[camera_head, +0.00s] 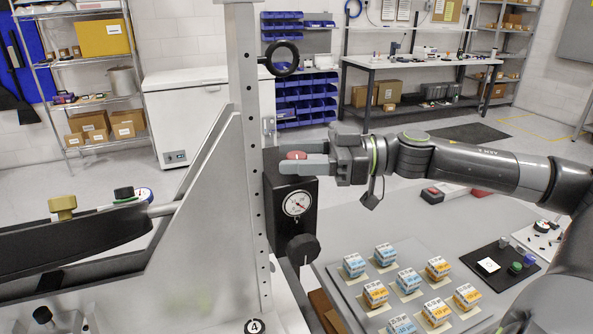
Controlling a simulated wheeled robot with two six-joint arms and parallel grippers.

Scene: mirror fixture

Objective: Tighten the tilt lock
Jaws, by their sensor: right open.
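A grey metal fixture (196,235) with a tall upright post (243,110) stands at centre left. A black box (279,198) on the post carries a round white dial (297,203) and a black knob (302,248) low on its front. A red knob (296,155) sits on top of the box. My right gripper (293,158) reaches in from the right, open, with its fingers around the red knob; whether they touch it is unclear. No label shows which knob is the tilt lock. My left gripper is out of view.
A black ring handle (279,59) juts from the post above my right gripper. A grey tray (353,294) with several small boxes lies at the lower right, beside a black mat (484,277).

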